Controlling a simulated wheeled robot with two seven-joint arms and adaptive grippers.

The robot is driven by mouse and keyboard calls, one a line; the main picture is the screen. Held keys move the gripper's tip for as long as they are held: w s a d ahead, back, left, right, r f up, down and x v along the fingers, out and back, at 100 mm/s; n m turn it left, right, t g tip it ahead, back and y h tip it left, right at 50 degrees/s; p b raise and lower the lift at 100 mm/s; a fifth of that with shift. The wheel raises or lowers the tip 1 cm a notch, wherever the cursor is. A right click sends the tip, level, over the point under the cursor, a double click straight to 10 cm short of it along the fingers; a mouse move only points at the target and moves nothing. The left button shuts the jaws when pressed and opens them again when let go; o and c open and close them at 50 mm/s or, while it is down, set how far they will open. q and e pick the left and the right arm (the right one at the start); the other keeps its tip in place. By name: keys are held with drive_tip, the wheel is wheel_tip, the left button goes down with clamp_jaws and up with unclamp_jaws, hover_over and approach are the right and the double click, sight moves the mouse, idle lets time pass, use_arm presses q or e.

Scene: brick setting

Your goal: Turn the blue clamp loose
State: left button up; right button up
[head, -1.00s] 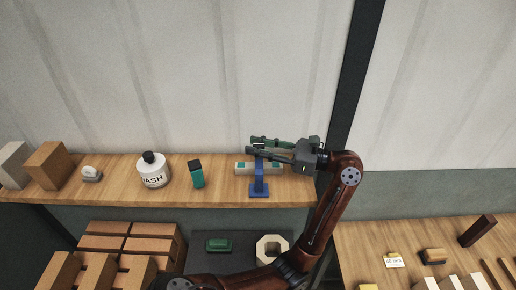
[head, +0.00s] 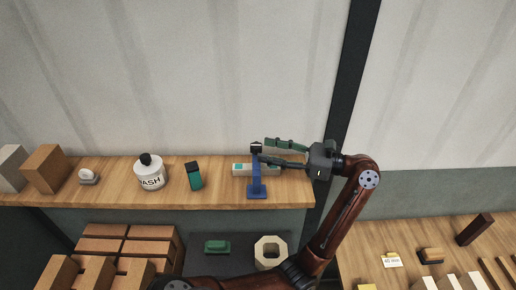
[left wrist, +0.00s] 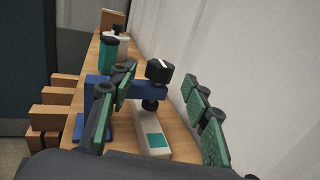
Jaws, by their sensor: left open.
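The blue clamp (head: 257,182) stands on the wooden shelf, its foot toward the front edge and its arm reaching over a pale bar (head: 242,169) with teal patches. Its dark knob (head: 257,147) is on top. The left wrist view shows the knob (left wrist: 160,72), the blue arm (left wrist: 148,90) and the bar (left wrist: 152,145). My left gripper (head: 263,152) is open, coming from the right at knob height. In the left wrist view its green-padded fingers (left wrist: 160,97) are spread to either side of the knob; I see no contact. My right gripper is not in view.
On the shelf (head: 222,195), left of the clamp, are a teal box (head: 194,176), a white bottle (head: 150,174) and wooden blocks (head: 46,168). The wall (head: 220,80) stands close behind the shelf. A dark post (head: 352,90) rises to the right.

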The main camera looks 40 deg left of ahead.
use_arm(q)
drive_tip(key=v, duration=0.7)
drive_tip(key=shift+d, duration=0.2)
